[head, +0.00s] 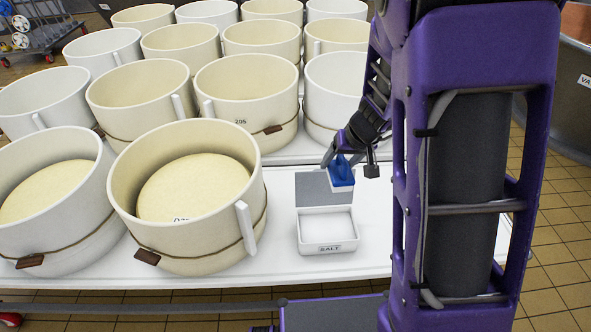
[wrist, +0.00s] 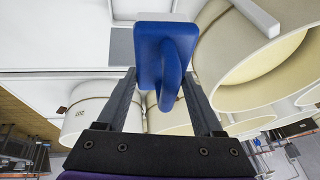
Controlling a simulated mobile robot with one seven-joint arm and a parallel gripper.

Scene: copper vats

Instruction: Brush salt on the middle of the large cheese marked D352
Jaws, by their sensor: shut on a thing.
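The large cheese (head: 196,183) is a pale yellow wheel inside a cream mould (head: 125,205) at the front of the table. Its label starts with D; the rest is cut off by the mould's rim. My gripper (head: 346,158) is shut on a blue-handled brush (head: 341,172), which also shows between the fingers in the wrist view (wrist: 163,55) with a white end. In the head view the brush is above the grey lid of the salt box (head: 327,247), to the right of the cheese. The box is open, marked SALT, with white content.
Another mould (head: 75,255) with a cheese stands at the left, close beside. Several moulds fill the table behind, one marked 205 (head: 240,122). The white table (head: 290,268) is bare around the salt box. A dark vat (head: 570,90) stands at the right.

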